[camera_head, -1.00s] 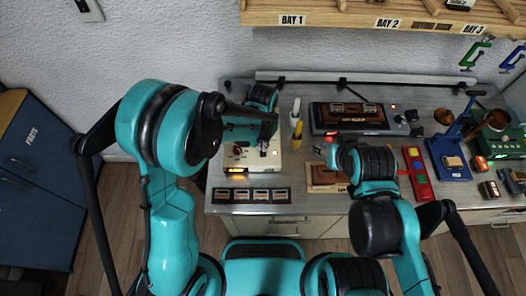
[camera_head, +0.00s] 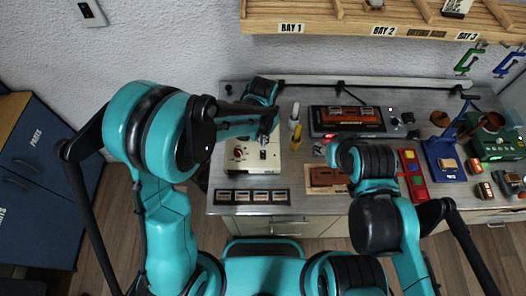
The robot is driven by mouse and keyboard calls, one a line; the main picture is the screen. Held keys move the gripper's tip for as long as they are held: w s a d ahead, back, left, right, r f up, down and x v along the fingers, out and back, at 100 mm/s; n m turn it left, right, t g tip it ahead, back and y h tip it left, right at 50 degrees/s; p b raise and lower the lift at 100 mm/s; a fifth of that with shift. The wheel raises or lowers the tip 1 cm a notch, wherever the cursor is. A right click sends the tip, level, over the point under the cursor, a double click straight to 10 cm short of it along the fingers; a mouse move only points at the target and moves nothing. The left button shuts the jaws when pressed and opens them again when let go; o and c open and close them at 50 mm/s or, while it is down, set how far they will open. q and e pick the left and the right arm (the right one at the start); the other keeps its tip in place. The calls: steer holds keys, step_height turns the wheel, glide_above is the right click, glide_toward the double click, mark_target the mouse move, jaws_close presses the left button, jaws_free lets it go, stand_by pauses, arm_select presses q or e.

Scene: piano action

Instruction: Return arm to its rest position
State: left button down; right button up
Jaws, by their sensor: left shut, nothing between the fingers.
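My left arm comes in from the left in the head view. My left gripper (camera_head: 264,137) is shut and empty, over the cream box with a red knob (camera_head: 240,155) on the workbench (camera_head: 300,203). I cannot tell whether it touches the box. My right arm reaches over the bench's front middle. My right gripper (camera_head: 330,150) is largely hidden behind its own arm, so its fingers cannot be made out.
A dark strip with several tiles (camera_head: 251,196) lies at the bench's front left. A black device (camera_head: 347,119) stands at the back middle. A row of coloured pads (camera_head: 413,175), a blue stand (camera_head: 445,160) and a green machine (camera_head: 497,145) stand at the right. A shelf (camera_head: 350,22) hangs above.

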arm_select(q)
steer(key=shift+r+p, duration=0.4)
steer(key=shift+r, duration=0.45)
steer(key=s+a+n+t+b, duration=0.3)
steer(key=s+a+b, duration=0.3)
steer(key=a, duration=0.3)
steer(key=s+a+n+t+b, duration=0.3)
steer(key=s+a+b, duration=0.3)
steer(key=a+b, duration=0.3)
steer(key=shift+r+t, duration=0.4)
steer(key=shift+t, duration=0.2)
steer(key=shift+s+d, duration=0.1)
stand_by(0.5)
